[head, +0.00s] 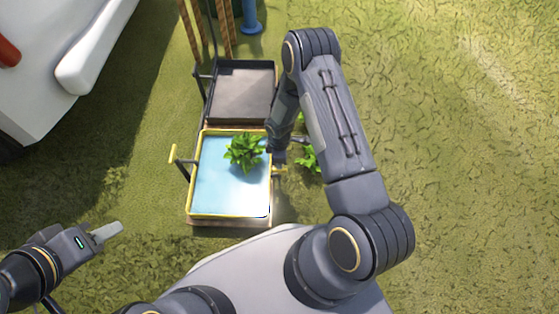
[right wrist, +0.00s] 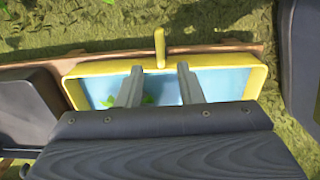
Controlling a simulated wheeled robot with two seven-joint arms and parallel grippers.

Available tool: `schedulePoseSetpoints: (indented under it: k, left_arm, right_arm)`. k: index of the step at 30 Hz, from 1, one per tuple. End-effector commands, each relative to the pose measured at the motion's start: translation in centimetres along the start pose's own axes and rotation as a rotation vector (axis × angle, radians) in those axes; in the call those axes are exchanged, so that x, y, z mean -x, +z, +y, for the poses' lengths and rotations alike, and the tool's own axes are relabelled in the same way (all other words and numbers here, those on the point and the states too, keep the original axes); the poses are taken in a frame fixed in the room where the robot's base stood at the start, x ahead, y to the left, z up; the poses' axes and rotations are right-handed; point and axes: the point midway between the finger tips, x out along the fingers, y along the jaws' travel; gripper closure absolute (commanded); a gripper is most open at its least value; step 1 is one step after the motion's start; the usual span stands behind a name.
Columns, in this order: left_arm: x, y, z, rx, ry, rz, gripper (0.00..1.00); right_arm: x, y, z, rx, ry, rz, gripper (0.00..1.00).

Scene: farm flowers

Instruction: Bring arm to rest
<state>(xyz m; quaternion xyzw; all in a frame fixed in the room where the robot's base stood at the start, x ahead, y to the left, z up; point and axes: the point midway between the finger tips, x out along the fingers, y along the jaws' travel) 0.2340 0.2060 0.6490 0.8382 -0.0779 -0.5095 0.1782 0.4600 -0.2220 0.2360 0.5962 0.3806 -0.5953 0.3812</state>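My right arm reaches forward over the right side of a yellow-rimmed tray with a light blue inside (head: 207,190). A leafy green plant (head: 244,152) is in this tray. My right gripper (right wrist: 158,77) is open, its two fingers apart above the tray's yellow rim (right wrist: 90,70). A few green leaves (right wrist: 148,100) show between and beside the fingers, below them. In the head view the right gripper is mostly hidden by its own arm. My left gripper (head: 112,231) is at the lower left over grass, away from the tray; its fingers overlap from this angle.
A dark tray (head: 243,92) stands just behind the blue one. A yellow handle (right wrist: 159,48) sticks up from the rim. A white vehicle-like body (head: 50,60) is at upper left. Open grass (head: 470,170) lies right.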

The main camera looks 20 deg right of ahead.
Motion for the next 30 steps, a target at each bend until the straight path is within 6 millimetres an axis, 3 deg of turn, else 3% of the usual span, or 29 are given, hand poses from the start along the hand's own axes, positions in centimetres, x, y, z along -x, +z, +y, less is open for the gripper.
schedulePoseSetpoints:
  k: [20,23,26,30]
  left_arm:
    - [0.1,-0.1,0.1,0.000,0.000,0.000,0.64]
    - [0.1,-0.1,0.1,0.000,0.000,0.000,0.64]
    - [0.1,-0.1,0.1,0.000,0.000,0.000,0.64]
    - [0.1,-0.1,0.1,0.000,0.000,0.000,0.64]
  right_arm:
    - [0.9,0.0,0.2,-0.014,0.003,0.003,0.66]
    - [3.5,0.2,1.0,-0.075,0.016,0.018,0.66]
    - [8.3,0.6,2.0,-0.193,0.035,0.052,0.66]
    - [16.6,1.7,2.0,-0.397,0.051,0.122,0.66]
